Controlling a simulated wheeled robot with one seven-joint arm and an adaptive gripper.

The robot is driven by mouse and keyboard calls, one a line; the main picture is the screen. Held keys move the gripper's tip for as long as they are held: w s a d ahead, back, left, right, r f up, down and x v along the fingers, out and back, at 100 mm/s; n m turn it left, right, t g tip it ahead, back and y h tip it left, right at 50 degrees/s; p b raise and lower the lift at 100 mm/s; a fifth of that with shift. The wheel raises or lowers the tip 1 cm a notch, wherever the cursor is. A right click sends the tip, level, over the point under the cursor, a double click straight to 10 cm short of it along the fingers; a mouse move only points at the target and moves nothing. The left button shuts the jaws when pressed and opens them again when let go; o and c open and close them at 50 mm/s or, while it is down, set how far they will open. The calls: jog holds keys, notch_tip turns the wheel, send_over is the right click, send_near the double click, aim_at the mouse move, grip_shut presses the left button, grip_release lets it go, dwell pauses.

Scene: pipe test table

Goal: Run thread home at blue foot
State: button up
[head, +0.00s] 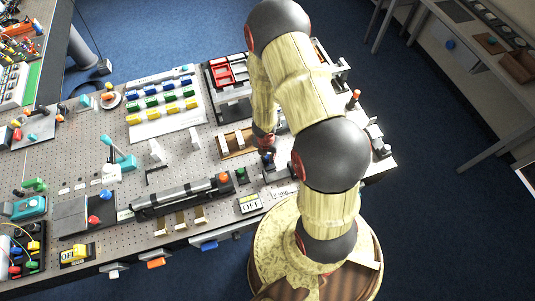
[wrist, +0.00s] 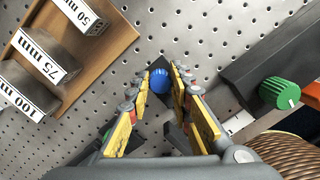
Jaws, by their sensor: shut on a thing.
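The blue foot is a round ribbed blue knob (wrist: 160,81) on a dark block, seen between my fingertips in the wrist view. In the head view a small blue knob (head: 268,157) shows just below my wrist. My gripper (wrist: 162,74) points down at it, with the yellow-padded fingers on either side and the tips closed on the knob. The thread itself is hidden under the knob, so how far it is turned in cannot be seen.
A green knob (wrist: 280,92) on a dark block stands to the right in the wrist view. A wooden tray (wrist: 112,38) with length-marked blocks lies to the left.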

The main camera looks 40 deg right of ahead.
jog(key=shift+w+m, duration=0.1)
jog(key=shift+m, duration=1)
jog(key=m+p, duration=0.1)
jog(key=m, duration=0.1)
jog(key=shift+r+m+g+p, duration=0.15)
jog(key=shift+m+g+p, duration=0.15)
jog(key=shift+m+p, duration=0.3)
jog(key=shift+m, duration=0.9)
jog(key=shift+m+p, duration=0.6)
jog(key=shift+m, duration=0.5)
jog(key=m, duration=0.3)
jog(key=shift+g+p, duration=0.4)
